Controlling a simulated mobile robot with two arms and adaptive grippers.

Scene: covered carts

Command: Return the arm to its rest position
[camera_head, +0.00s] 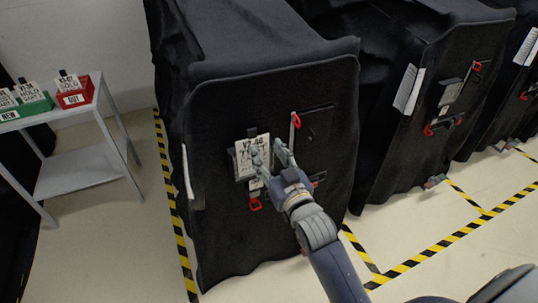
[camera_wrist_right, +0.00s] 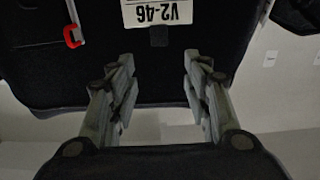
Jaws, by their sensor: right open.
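My right arm reaches up from the lower right of the head view. Its gripper (camera_head: 270,160) is open in front of a black covered cart (camera_head: 225,95). A white tag (camera_head: 250,155) with printed text hangs on the cart front, just left of and partly behind the fingers. In the right wrist view the open fingers (camera_wrist_right: 158,95) have nothing between them, and the tag (camera_wrist_right: 157,12) reads V2-46 upside down beyond them. Whether the fingers touch the cover cannot be told. My left gripper is not in view.
More black covered carts (camera_head: 410,100) stand to the right. A grey side table (camera_head: 85,170) at left holds a green bin (camera_head: 28,108) and a red bin (camera_head: 75,98) with tags. Yellow-black tape (camera_head: 430,250) marks the floor. Red hooks (camera_head: 255,205) hang on the cart front.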

